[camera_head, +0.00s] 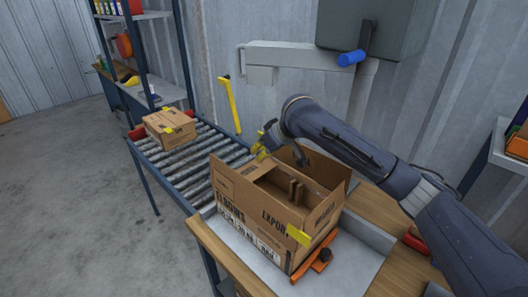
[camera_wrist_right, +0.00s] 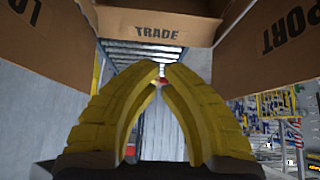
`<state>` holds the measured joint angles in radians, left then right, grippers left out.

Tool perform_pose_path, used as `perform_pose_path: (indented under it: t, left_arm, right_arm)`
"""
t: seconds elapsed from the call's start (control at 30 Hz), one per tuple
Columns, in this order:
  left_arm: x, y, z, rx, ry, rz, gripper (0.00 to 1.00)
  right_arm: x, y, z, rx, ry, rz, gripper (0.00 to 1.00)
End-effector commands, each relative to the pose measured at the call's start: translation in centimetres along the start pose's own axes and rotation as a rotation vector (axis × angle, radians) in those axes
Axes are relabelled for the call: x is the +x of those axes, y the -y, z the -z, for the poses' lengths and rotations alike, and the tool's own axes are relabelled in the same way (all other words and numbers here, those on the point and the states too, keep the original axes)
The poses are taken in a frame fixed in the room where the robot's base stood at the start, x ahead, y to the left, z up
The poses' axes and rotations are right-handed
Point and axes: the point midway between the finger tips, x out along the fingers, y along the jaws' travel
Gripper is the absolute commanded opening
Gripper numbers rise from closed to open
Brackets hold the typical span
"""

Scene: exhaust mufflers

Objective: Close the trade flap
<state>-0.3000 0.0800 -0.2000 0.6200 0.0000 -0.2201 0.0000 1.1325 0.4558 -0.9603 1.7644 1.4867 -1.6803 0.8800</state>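An open cardboard carton (camera_head: 262,205) stands on the bench with brown parts inside and flaps raised. The trade flap (camera_wrist_right: 158,30) crosses the top of the right wrist view, with "TRADE" reading upright. It stands up rather than lying flat. In the head view I cannot pick it out for sure; my arm covers part of the carton's far side. My right gripper (camera_wrist_right: 162,72) has its yellow fingers brought together at the tips, with nothing between them. It shows at the carton's far edge in the head view (camera_head: 265,145). I cannot tell whether it touches the flap. My left gripper is not in view.
A roller conveyor (camera_head: 205,160) runs behind the carton and bears a smaller closed box (camera_head: 170,127). A yellow post (camera_head: 230,105) stands beside it. An orange clamp-like piece (camera_head: 318,258) sits at the carton's near right. Shelving (camera_head: 140,60) is at the back left.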

Motion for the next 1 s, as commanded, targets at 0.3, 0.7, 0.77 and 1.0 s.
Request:
perform_pose_path:
  t: [0.3,0.7,0.77,1.0]
  left_arm:
    - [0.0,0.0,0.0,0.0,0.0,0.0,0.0]
    - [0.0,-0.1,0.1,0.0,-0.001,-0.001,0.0]
    - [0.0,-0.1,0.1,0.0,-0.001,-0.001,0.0]
    - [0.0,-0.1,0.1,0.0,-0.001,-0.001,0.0]
  right_arm:
    - [5.7,0.1,-0.1,0.002,0.001,0.002,0.0]
    - [8.3,0.0,-2.6,0.0,0.0,0.001,0.0]
    - [8.4,0.0,-2.7,0.0,-0.001,0.001,0.0]
    - [8.5,0.0,-2.8,-0.001,-0.001,0.0,0.0]
